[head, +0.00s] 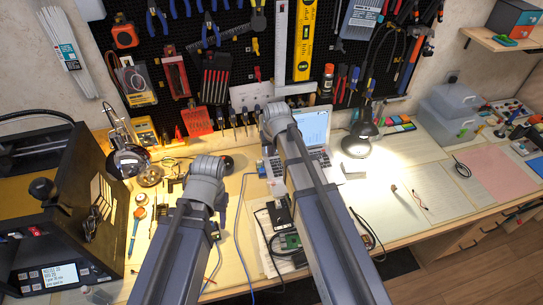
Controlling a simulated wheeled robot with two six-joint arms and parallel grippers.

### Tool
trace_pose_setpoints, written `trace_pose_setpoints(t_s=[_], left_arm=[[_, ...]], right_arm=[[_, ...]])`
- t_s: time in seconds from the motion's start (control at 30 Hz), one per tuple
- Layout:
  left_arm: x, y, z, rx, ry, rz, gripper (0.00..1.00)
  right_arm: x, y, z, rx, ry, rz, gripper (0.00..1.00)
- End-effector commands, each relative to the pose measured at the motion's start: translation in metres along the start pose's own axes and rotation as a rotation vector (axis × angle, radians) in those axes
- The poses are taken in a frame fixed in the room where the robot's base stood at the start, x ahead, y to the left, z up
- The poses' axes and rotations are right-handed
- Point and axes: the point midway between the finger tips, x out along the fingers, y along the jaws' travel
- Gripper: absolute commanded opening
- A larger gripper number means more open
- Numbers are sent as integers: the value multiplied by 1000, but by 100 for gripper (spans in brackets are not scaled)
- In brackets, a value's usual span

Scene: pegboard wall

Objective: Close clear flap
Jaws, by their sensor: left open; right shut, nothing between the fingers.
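I cannot make out a clear flap with certainty. A pale translucent panel (248,95) is at the bottom of the pegboard, above a row of screwdrivers. My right arm's rounded joint overlaps its lower right side, and I cannot tell whether they touch. Clear storage boxes (447,108) stand at the back right of the bench, with their lids seen from above. My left arm rises from the bottom left to a rounded joint over the bench. The fingers of both grippers are hidden from this view.
A black machine with a lit display (50,277) fills the left side. A laptop (312,128) and a lit desk lamp (357,143) stand at the back. Small tools and cables lie around my arms. The pale mat (400,190) at the right is mostly clear.

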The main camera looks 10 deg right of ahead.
Motion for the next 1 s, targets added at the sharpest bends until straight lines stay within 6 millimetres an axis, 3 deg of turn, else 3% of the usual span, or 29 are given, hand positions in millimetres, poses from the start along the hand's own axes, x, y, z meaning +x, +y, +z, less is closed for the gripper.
trace_pose_setpoints(t_s=[0.63,0.7,0.8,1.0], left_arm=[[93,9,-6,-2,0,0,48],[96,9,-6,-2,0,0,48],[102,10,-6,-2,0,0,48],[103,10,-6,-2,0,0,48]], right_arm=[[97,0,1,0,0,0,0],[95,0,21,0,-1,0,0],[97,0,34,0,0,0,0],[97,0,40,0,0,0,0]])
